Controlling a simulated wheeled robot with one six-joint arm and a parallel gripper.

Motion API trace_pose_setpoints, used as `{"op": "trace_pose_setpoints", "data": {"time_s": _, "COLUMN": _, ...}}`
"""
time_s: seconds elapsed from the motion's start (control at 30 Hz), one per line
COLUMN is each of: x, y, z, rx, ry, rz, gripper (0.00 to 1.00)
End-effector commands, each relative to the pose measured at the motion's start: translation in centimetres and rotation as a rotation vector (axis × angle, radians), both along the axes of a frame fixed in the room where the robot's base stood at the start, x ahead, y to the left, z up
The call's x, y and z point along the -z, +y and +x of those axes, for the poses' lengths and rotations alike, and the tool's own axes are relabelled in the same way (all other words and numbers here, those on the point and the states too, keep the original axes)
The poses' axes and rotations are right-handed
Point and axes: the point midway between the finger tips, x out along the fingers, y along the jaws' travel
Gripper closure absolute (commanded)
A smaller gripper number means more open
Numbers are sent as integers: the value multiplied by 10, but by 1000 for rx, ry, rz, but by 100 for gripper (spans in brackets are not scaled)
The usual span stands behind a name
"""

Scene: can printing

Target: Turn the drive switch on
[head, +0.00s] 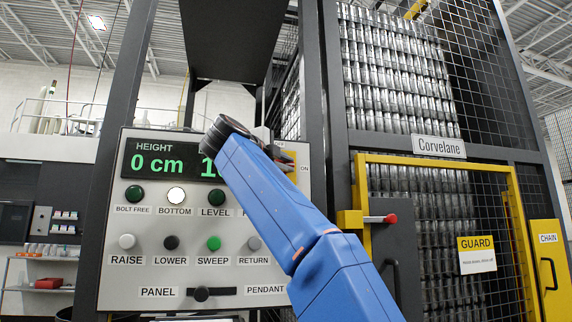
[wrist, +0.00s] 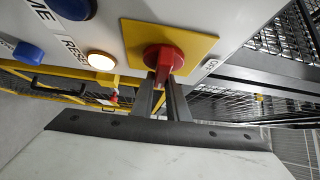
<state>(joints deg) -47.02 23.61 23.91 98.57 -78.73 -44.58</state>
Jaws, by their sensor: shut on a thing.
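The drive switch (wrist: 163,57) is a red rotary knob on a square yellow plate (wrist: 196,43), seen in the wrist view. My gripper (wrist: 163,82) has its two dark fingers on either side of the red handle, shut on it. The handle points down in the picture, between the fingertips. In the head view an ON label (head: 304,169) shows at the panel's right edge. My blue arm and wrist hide most of the switch and my gripper there.
The grey control panel (head: 120,260) has a green HEIGHT display (head: 150,162) reading 0 cm, with the BOTTOM lamp (head: 176,195) lit white. A yellow guard gate frame (head: 437,160) stands to the right. A lit button (wrist: 101,60) labelled RESET and blue buttons are near the switch.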

Motion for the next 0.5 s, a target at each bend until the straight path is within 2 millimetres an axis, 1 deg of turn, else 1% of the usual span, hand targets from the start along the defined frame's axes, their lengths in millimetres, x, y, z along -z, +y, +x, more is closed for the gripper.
{"op": "trace_pose_setpoints", "data": {"time_s": 0.5, "x": 1, "y": 1, "z": 2, "rx": -1, "ry": 12, "rz": 44, "gripper": 100}}
